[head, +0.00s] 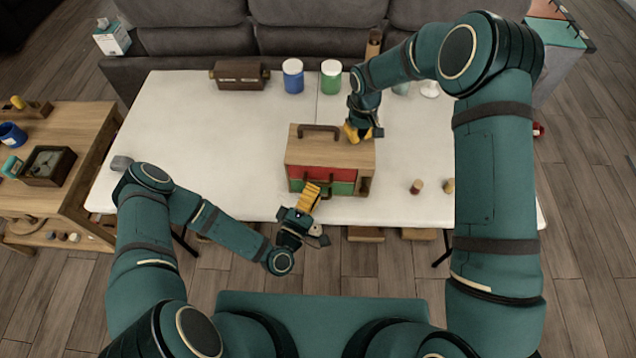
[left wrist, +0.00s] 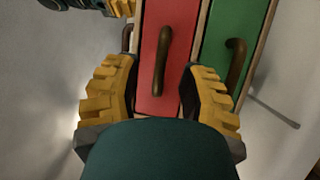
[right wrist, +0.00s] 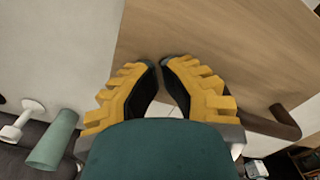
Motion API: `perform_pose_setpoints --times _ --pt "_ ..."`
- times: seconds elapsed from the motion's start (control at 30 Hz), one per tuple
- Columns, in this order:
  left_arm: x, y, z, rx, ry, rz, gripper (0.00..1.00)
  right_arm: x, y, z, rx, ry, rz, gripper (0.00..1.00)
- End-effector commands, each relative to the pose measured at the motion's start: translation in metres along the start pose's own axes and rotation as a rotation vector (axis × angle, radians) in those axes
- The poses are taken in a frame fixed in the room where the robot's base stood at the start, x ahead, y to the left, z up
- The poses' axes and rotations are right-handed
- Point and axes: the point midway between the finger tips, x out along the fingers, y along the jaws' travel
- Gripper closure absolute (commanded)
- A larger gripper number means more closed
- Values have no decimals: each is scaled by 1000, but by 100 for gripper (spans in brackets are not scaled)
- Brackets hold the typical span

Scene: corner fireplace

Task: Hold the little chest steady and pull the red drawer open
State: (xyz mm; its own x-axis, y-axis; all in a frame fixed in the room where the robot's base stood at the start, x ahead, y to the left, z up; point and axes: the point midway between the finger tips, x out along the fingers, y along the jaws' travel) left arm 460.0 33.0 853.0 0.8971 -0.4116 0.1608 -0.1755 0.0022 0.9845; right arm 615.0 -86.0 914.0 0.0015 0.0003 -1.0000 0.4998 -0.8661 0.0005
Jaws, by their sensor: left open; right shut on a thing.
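The little wooden chest (head: 330,151) stands near the table's front edge, with a dark carrying handle on top. Its front has a red drawer (head: 345,175) above a green drawer (head: 342,188). My right gripper (head: 357,135) is shut on the chest's back right edge; the pale wood top (right wrist: 220,40) shows ahead of it in the right wrist view. My left gripper (head: 312,190) is open in front of the drawers. In the left wrist view, the red drawer's brown handle (left wrist: 162,62) lies ahead between its fingers, not gripped. The red drawer looks closed.
A dark brown box (head: 240,76), a blue jar (head: 293,77) and a green jar (head: 331,77) stand along the table's back. Two small pegs (head: 416,187) (head: 448,186) stand right of the chest.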

Motion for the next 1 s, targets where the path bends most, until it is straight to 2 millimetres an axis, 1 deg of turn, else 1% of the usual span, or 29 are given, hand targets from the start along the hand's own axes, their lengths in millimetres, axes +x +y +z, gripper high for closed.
perform_pose_setpoints --times 0.03,0.1,0.23,0.37,0.6,0.67,0.7,0.73,1.0 --pt "8 0 0 1 0 2 59 3 -1 2 -1 -7 -3 100" --pt "16 0 0 2 -1 2 59 3 -1 2 -1 -7 -3 100" --pt "25 0 0 1 0 -1 59 3 -1 2 -1 -8 -3 100" --pt "29 0 0 0 1 0 59 3 -1 2 -1 -8 -3 100" --pt "29 0 0 0 0 -1 60 4 -1 2 -1 -8 -3 100" --pt "29 0 0 0 0 -1 81 4 -1 3 -1 -8 -3 100" --pt "29 0 0 0 0 -1 95 4 -1 3 -1 -9 -3 100" --pt "29 0 0 0 0 -1 100 4 -1 3 -1 -9 -3 100" --pt "28 0 0 0 0 0 100 4 -1 3 -1 -9 -3 100"
